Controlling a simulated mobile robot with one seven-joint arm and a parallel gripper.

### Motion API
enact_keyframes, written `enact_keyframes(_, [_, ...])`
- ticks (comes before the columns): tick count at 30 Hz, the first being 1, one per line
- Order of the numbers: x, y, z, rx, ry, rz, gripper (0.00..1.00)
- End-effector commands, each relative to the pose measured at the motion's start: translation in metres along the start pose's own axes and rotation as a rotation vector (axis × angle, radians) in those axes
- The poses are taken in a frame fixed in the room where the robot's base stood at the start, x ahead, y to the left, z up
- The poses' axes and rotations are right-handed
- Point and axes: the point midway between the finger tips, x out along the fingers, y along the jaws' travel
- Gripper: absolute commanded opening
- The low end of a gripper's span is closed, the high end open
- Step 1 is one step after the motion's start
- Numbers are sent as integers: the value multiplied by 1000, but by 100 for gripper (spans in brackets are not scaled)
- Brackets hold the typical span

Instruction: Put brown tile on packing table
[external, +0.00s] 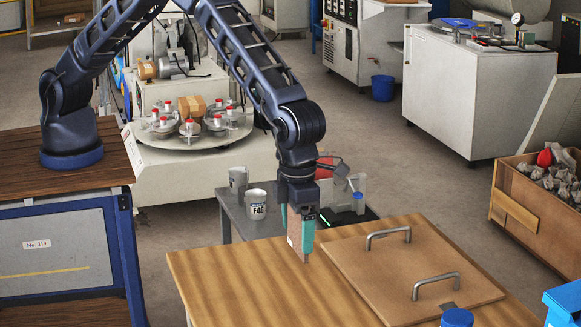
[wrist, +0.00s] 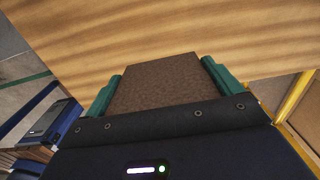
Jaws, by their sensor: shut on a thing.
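My gripper (external: 300,232) points down with its teal fingers shut on the brown tile (external: 294,241). The tile is held upright between the fingers. In the wrist view the brown tile (wrist: 160,82) fills the space between the two teal fingers (wrist: 158,88). The wooden packing table (external: 230,275) lies below the tile, and its top (wrist: 150,30) also shows in the wrist view. The tile's lower edge is at or just above the tabletop near its back edge. I cannot tell whether they touch.
A wooden board with two metal handles (external: 400,275) lies on the table's right part. A blue-topped item (external: 457,317) is at the front. A grey side table (external: 262,222) with cups (external: 256,204) stands behind. The table's left part is clear.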

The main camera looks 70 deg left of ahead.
Motion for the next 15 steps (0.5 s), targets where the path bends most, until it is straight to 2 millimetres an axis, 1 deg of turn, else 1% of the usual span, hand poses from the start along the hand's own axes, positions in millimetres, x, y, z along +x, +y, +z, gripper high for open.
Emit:
enact_keyframes(1, [12,0,-1,2,1,2,63])
enact_keyframes(9, [71,0,-1,1,0,2,63])
enact_keyframes(12, [90,0,0,1,0,2,63])
enact_keyframes(15, [105,0,0,1,-1,0,63])
